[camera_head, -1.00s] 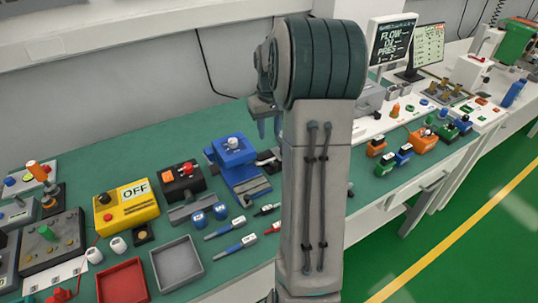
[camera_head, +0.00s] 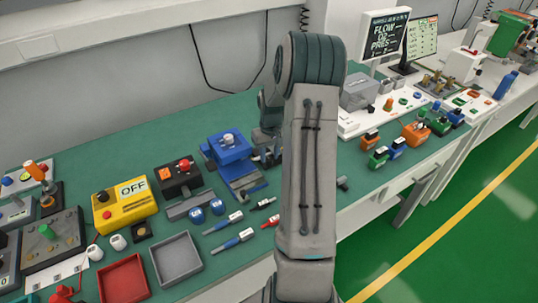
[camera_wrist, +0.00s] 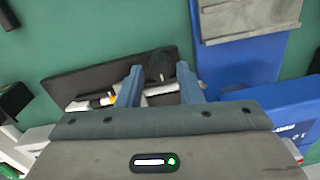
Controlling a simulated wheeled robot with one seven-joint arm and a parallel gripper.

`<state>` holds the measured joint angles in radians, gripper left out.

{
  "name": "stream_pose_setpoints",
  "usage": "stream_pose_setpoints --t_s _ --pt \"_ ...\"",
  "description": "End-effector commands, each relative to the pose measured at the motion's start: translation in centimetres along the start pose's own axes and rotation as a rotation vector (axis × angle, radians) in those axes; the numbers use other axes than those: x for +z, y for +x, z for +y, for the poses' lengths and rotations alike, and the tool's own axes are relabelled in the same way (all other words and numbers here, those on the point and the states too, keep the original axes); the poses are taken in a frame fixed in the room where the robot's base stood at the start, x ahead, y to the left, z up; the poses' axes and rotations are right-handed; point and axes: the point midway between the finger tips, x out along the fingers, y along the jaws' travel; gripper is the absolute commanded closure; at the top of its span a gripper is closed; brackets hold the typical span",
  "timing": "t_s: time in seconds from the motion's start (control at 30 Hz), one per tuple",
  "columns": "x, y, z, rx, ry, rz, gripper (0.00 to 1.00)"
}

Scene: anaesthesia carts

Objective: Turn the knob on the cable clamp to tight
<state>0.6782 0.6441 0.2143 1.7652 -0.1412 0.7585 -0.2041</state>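The cable clamp shows in the wrist view as a dark flat plate (camera_wrist: 85,80) with light cable-like pieces across it and a round black knob (camera_wrist: 159,68). My gripper (camera_wrist: 159,72) is open, with one blue-grey finger on each side of the knob. A gap shows between each finger and the knob; I cannot tell how far down the fingertips reach. In the head view, the clamp is mostly hidden by my arm, just right of the blue device. The knob's marks cannot be read.
The blue device (camera_head: 229,150) stands close beside the clamp; its blue body also fills the right of the wrist view (camera_wrist: 245,62). The yellow OFF box (camera_head: 124,205), a grey tray (camera_head: 176,258) and a red tray (camera_head: 124,280) lie to the left. Screwdriver-like tools lie in front.

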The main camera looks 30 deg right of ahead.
Motion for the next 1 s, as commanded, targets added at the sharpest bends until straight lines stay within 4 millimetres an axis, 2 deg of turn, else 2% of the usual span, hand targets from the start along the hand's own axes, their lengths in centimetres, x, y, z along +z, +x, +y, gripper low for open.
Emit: stream_pose_setpoints --t_s 0.13,0.4,0.43,0.53,0.57,0.73,1.0 --pt "0.04 0.93 0.0 0.0 -0.001 -0.001 0.67" --pt "0.03 1.09 0.02 0.001 0.0 0.0 0.67" --pt "0.03 1.09 0.02 0.001 0.0 0.0 0.7" --pt "0.02 1.08 0.02 0.001 0.0 0.0 0.98" --pt "0.02 1.07 0.02 0.001 0.0 0.0 0.99" --pt "0.02 1.23 0.02 0.001 0.029 0.001 0.99" --pt "0.0 1.24 0.0 0.002 0.247 0.01 0.99"
